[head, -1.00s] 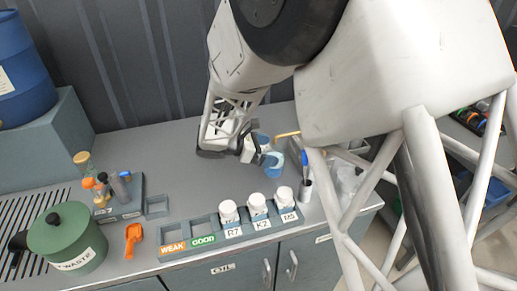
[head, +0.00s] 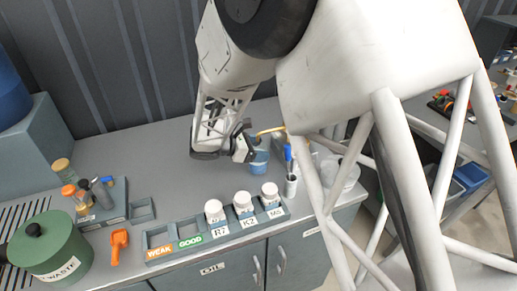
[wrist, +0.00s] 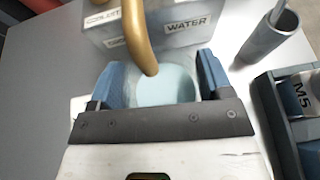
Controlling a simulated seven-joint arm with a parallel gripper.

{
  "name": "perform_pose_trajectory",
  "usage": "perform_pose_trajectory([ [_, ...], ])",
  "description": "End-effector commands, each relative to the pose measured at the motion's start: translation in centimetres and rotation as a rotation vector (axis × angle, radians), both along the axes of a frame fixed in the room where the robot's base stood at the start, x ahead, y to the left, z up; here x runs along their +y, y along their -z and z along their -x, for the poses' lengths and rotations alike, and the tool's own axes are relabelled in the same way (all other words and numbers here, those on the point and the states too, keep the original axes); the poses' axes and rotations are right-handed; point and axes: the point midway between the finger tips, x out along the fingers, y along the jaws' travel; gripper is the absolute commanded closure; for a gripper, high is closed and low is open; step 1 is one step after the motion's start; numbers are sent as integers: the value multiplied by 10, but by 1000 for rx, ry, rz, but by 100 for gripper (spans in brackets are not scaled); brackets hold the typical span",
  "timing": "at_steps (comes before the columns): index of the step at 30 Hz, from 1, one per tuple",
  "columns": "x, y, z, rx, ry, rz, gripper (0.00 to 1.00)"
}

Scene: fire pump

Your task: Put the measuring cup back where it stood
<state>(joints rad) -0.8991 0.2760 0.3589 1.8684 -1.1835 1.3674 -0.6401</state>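The measuring cup (head: 259,160) is a small blue-tinted cup at the back of the bench, in front of the water container. In the wrist view the cup (wrist: 168,90) shows a pale blue inside, and I cannot tell whether that is liquid. My gripper (head: 250,150) reaches it from the left in the head view. In the wrist view the blue fingers of my gripper (wrist: 158,88) stand on both sides of the cup and appear closed on it. The cup looks about upright. Its base is hidden, so I cannot tell whether it touches the bench.
A water container (wrist: 185,32) with a brass spout (wrist: 138,35) stands close behind; the spout overhangs the cup. A rack (head: 160,238) with white bottles lies in front. The bench middle is clear.

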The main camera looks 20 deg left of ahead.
Motion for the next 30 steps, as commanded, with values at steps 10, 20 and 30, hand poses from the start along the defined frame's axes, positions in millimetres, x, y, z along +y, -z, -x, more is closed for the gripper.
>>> perform_pose_trajectory([
  [10,1,0,2,0,0,0,59],
  [20,7,0,17,-1,-2,0,59],
  [30,16,0,43,0,-1,0,59],
])
